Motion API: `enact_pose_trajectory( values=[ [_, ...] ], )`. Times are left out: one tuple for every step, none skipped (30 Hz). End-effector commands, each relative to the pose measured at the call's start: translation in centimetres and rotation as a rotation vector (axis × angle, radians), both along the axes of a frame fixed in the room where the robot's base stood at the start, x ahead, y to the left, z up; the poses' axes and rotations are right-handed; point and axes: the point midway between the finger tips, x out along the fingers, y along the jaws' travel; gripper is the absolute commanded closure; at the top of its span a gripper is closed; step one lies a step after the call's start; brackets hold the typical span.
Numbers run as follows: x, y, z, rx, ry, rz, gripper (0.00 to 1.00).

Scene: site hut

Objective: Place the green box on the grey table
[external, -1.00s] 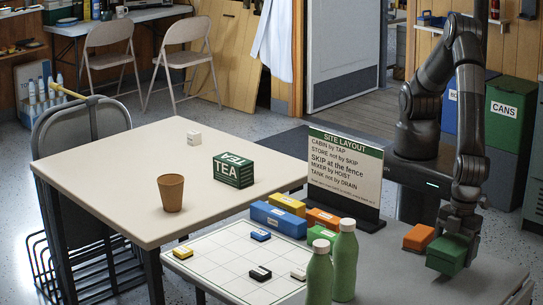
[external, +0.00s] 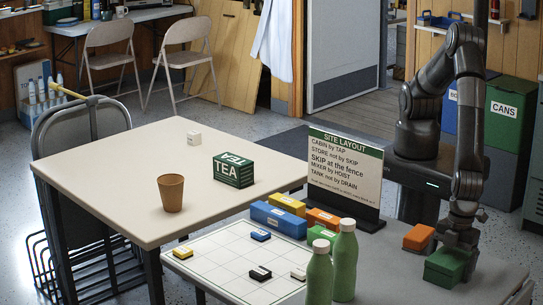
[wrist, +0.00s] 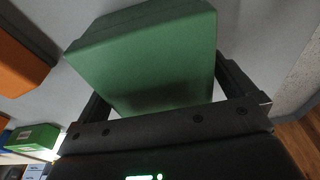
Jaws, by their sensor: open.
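The green box (external: 445,268) sits on the right part of the grey table (external: 395,270), seemingly resting flat on it. My gripper (external: 459,248) is directly above and around the box, pointing down, with its jaws open. In the wrist view the green box (wrist: 150,55) fills the space between the two dark fingers of my gripper (wrist: 165,90). The fingers hide parts of the box's sides, so I cannot tell whether they touch it.
An orange box (external: 418,237) lies just behind the green box. Green bottles (external: 344,262), a sign (external: 345,175) and several coloured blocks around a white grid board (external: 240,262) occupy the left of the grey table. A cream table (external: 110,190) holds a tea box (external: 233,170) and cup (external: 171,193).

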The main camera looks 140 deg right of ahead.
Motion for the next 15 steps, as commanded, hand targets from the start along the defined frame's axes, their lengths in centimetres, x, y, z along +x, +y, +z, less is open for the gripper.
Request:
enact_pose_trajectory(
  values=[
    [0.0, 0.0, 0.0, 0.000, 0.000, 0.000, 0.00],
    [0.0, 0.0, 0.1, 0.000, 0.000, 0.000, 0.00],
    [0.0, 0.0, 0.2, 0.001, -0.001, 0.000, 0.00],
    [0.0, 0.0, 0.4, 0.001, -0.001, 0.000, 0.00],
    [0.0, 0.0, 0.6, 0.001, -0.001, 0.000, 0.00],
    [-0.1, 0.1, 1.0, 0.001, -0.001, 0.000, 0.00],
    [-0.2, 0.1, 1.4, 0.002, -0.001, 0.000, 0.00],
    [-0.2, 0.1, 1.9, 0.002, -0.001, 0.000, 0.00],
    [-0.3, 0.1, 2.7, 0.004, -0.002, 0.001, 0.00],
    [-0.4, 0.1, 3.2, 0.004, -0.002, 0.001, 0.00],
    [-0.5, 0.1, 3.9, 0.004, -0.002, 0.000, 0.00],
    [-0.6, 0.1, 4.8, 0.004, -0.002, 0.001, 0.00],
    [-0.7, 0.1, 5.4, 0.004, -0.002, 0.001, 0.00],
    [-0.8, 0.1, 6.1, 0.003, -0.002, 0.000, 0.00],
    [-1.0, 0.1, 6.9, 0.003, -0.002, 0.001, 0.00]
  ],
)
